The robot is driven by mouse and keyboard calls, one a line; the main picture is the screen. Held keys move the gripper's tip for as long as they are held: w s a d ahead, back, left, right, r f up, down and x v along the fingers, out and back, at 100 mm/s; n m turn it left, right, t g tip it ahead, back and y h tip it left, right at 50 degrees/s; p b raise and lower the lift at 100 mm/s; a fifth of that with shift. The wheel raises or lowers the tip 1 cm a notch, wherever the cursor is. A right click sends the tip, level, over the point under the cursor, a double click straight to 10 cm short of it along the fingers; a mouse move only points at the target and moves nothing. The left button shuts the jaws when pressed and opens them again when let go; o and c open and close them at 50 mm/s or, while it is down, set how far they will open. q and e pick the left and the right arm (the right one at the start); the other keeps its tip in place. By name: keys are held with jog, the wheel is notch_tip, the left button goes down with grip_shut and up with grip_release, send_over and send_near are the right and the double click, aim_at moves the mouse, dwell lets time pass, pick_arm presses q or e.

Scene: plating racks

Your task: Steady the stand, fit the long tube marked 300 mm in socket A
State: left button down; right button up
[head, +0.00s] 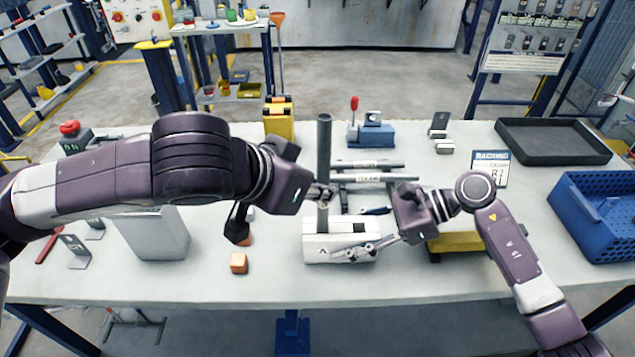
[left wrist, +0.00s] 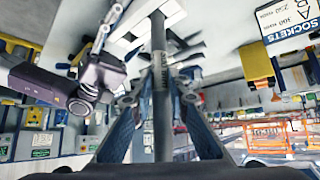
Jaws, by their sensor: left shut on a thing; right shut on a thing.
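The stand (head: 312,254) is a white block on the table, with a letter A on its front. A long dark grey tube (head: 323,145) stands upright over its left part. My left gripper (head: 322,192) is shut on the tube at mid-length; in the left wrist view the tube (left wrist: 159,40) runs between the fingers (left wrist: 160,85) to the white stand (left wrist: 140,14). The tube's lower end meets the stand's top; I cannot tell how deep it sits. My right gripper (head: 358,251) is shut on the stand's front right. The tube's marking is not readable.
Other grey tubes (head: 372,164) with white labels lie behind the stand. A sign card (head: 489,168), a black tray (head: 550,142) and a blue crate (head: 600,215) are at the right. An orange cube (head: 239,263) and a grey box (head: 152,234) are at the left. The front table edge is clear.

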pick_arm(q)
jog(key=shift+f, duration=0.5)
jog(key=c, duration=1.8)
grip_release()
jog(key=shift+o, duration=0.2)
pick_arm(e)
jog(key=o, duration=1.4)
pick_arm(q)
jog(key=v, duration=1.2)
pick_arm(e)
jog(key=shift+o, duration=0.2)
jog(key=shift+d, duration=0.1)
